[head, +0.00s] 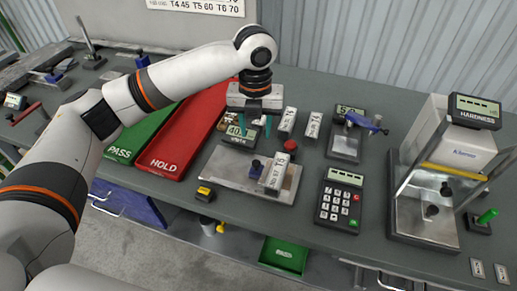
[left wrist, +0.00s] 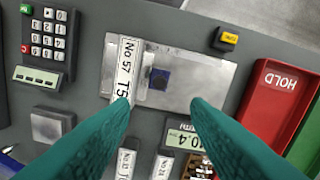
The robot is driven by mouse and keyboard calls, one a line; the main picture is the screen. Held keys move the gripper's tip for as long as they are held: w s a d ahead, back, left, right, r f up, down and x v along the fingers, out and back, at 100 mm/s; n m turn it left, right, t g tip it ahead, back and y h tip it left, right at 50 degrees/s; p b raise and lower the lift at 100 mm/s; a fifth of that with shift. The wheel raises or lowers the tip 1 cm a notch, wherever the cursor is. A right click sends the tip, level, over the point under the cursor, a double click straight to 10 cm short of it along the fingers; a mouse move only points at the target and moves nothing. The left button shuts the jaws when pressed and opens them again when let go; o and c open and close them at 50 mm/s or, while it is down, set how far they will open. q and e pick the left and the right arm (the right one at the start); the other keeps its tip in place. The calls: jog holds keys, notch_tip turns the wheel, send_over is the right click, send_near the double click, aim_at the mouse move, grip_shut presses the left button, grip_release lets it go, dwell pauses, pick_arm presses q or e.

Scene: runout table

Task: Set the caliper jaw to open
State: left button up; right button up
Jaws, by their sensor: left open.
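A flat steel plate (head: 232,174) with a small dark blue knob (head: 256,167) sits on the table; I take it to be the caliper, next to a width display (head: 240,132) reading about 40. A labelled bar (head: 274,174) lies on the plate beside the knob. In the left wrist view the knob (left wrist: 158,78) stands ahead of my fingers, on a narrow block by the bar (left wrist: 124,70). My left gripper (head: 255,124) is open and empty, its teal fingers pointing down behind the plate. Whether the jaw touches the bar is unclear. My right gripper is not in view.
Red HOLD (head: 190,130) and green PASS (head: 138,132) trays lie left. A keypad (head: 340,200), a gauge with a blue handle (head: 345,145) and a hardness tester (head: 425,215) stand right. Labelled bars (head: 288,120) stand behind the plate. A yellow button (head: 204,194) is at the front.

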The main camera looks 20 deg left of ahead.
aim_at(256, 162)
pick_arm(q)
jog(key=f, duration=0.1)
jog(key=s+f, duration=0.1)
jog(key=f, duration=0.1)
jog(key=shift+f+p, duration=0.1)
jog(key=shift+p, duration=0.2)
jog(key=shift+w+f, duration=0.2)
jog(key=shift+f, duration=0.8)
notch_tip(256, 162, down, 5)
jog(key=shift+w+r+p, duration=0.1)
jog(key=shift+w+p, duration=0.05)
jog(key=shift+p, duration=0.5)
jog(key=shift+f, duration=0.4)
jog(key=shift+c, duration=0.6)
jog(key=shift+r, duration=0.1)
grip_shut()
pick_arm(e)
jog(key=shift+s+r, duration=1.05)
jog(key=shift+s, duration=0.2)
